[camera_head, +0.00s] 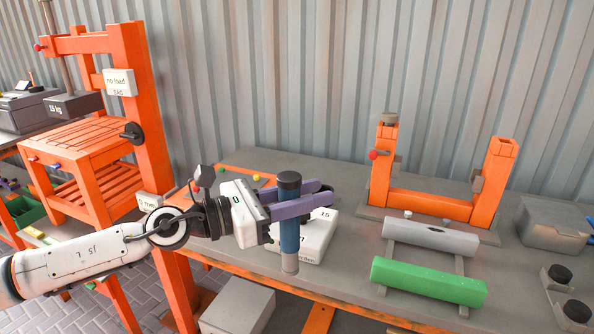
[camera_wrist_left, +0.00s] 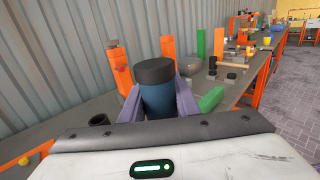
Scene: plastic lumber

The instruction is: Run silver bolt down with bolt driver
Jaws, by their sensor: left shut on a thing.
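My left gripper (camera_head: 325,194) has purple fingers and is shut on the bolt driver (camera_head: 289,235), a blue upright cylinder with a black cap and a grey lower end. The driver is held at the table's front edge, left of the orange frame; its cap and blue body also show in the left wrist view (camera_wrist_left: 157,95). Small silver pieces that look like bolt heads show on the grey beam (camera_head: 458,243), one at its back left (camera_head: 407,214). A grey capped piece (camera_head: 389,119) tops the frame's left post. I cannot tell which is the silver bolt. My right gripper is out of view.
The orange two-post frame (camera_head: 430,204) stands behind the grey beam. A green beam (camera_head: 428,283) lies in front of it. A white labelled block (camera_head: 318,237) is behind the driver. A grey box (camera_head: 552,222) and black-topped blocks (camera_head: 577,311) are at right. A tall orange stand (camera_head: 146,110) rises left.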

